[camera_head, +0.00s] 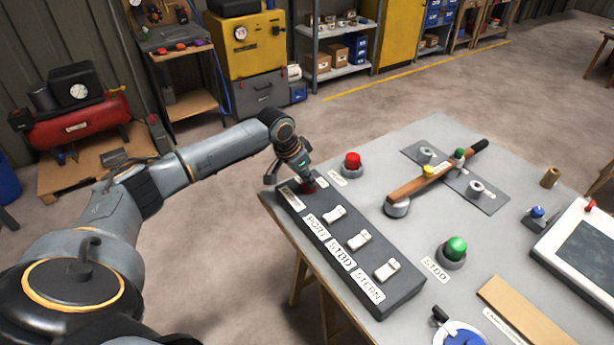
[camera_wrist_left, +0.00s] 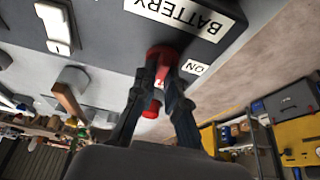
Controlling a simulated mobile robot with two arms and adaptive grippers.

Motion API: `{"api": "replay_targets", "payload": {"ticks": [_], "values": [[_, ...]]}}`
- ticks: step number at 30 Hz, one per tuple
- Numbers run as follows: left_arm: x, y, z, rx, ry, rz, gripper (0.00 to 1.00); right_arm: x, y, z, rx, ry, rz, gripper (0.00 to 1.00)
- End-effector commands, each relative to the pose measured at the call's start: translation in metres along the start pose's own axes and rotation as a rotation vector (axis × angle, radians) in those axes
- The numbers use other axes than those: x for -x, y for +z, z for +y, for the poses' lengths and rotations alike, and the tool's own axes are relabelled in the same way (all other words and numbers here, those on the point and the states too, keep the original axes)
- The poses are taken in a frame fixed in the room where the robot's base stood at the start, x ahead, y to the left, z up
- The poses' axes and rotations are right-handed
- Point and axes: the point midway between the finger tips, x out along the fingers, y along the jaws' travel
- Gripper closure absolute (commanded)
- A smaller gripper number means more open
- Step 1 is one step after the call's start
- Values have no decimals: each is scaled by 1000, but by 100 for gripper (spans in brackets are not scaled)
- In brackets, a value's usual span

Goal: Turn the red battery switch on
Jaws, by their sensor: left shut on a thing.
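The red battery switch (camera_head: 309,187) is at the far left end of a dark grey switch panel (camera_head: 378,283). In the left wrist view the red switch (camera_wrist_left: 160,50) shows between my fingertips, beside the BATTERY label (camera_wrist_left: 183,14) and a small ON label (camera_wrist_left: 195,67). My left gripper (camera_head: 304,180) has come down over the switch and is shut on it. The fingers hide much of the switch, so I cannot tell which way it is turned. My right gripper is not in view.
White rocker switches (camera_head: 358,240) labelled PORT, STBD and STERN sit along the same panel. A red button (camera_head: 351,160), a green button (camera_head: 456,247) and a wooden lever (camera_head: 436,172) stand on the grey table. A framed screen (camera_head: 585,252) is at the right.

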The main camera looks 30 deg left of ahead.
Motion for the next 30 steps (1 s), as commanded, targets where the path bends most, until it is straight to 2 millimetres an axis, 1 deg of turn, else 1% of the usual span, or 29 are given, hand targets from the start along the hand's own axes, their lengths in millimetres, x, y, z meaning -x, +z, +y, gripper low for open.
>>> {"api": "replay_targets", "payload": {"ticks": [1, 5, 8, 12, 18, 24, 30], "values": [[4, -1, 1, 16, -6, -2, 100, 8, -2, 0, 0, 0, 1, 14], [5, -2, 2, 83, -32, -1, 100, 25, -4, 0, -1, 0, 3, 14], [6, -2, 3, 151, -60, -3, 100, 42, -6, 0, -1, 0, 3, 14], [7, -3, 4, 269, -108, -3, 100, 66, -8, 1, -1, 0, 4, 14], [6, -4, 5, 445, -180, -2, 100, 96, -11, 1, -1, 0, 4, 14], [5, -4, 6, 622, -254, -2, 100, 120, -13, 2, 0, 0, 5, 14], [3, -4, 7, 799, -326, -2, 100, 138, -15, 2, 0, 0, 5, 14]]}}
